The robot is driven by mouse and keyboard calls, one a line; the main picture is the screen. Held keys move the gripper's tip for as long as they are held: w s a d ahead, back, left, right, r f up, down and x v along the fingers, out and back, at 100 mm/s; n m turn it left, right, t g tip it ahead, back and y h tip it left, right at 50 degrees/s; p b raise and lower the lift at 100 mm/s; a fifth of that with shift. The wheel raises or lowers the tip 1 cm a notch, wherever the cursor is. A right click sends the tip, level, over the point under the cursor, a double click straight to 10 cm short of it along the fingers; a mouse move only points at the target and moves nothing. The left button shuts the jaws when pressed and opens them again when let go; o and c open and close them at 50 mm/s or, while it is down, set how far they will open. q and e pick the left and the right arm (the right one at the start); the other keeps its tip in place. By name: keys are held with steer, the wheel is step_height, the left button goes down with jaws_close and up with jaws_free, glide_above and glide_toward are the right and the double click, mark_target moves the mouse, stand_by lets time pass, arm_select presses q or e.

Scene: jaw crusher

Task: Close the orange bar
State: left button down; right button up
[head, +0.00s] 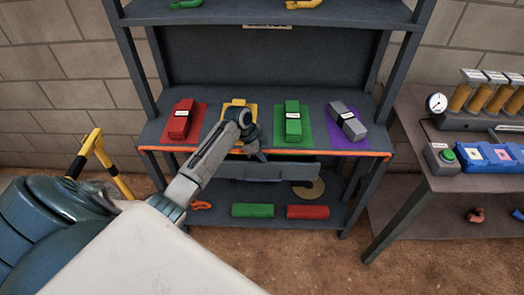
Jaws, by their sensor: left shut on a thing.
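The orange bar (340,153) runs along the front edge of the grey rack's middle shelf, from its left side to its right side. My left gripper (262,156) comes in from the lower left and is at the bar, near its middle. Its jaws are shut on the bar, though the fingertips are small and the contact is partly hidden. The gripper and wrist cover part of the bar and of the yellow block (238,104) behind. My right gripper is not in view.
A red block (181,119), a green block (293,122) and a grey block (347,120) lie on coloured mats on the shelf. A grey drawer (290,170) sits below. A side table (440,185) with gauge and button box stands right. A yellow-black frame (92,148) stands left.

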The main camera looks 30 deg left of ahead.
arm_select(q)
steer(key=shift+w+a+g+h, duration=0.15)
steer(key=shift+w+g+h, duration=0.2)
steer(key=shift+g+h, duration=0.5)
steer(key=shift+n+g, duration=0.3)
steer(key=shift+g, duration=0.05)
steer(key=c, duration=1.5)
jaws_free()
steer(key=shift+o, duration=0.2)
steer(key=shift+r+p, duration=0.2)
steer(key=shift+p, duration=0.1)
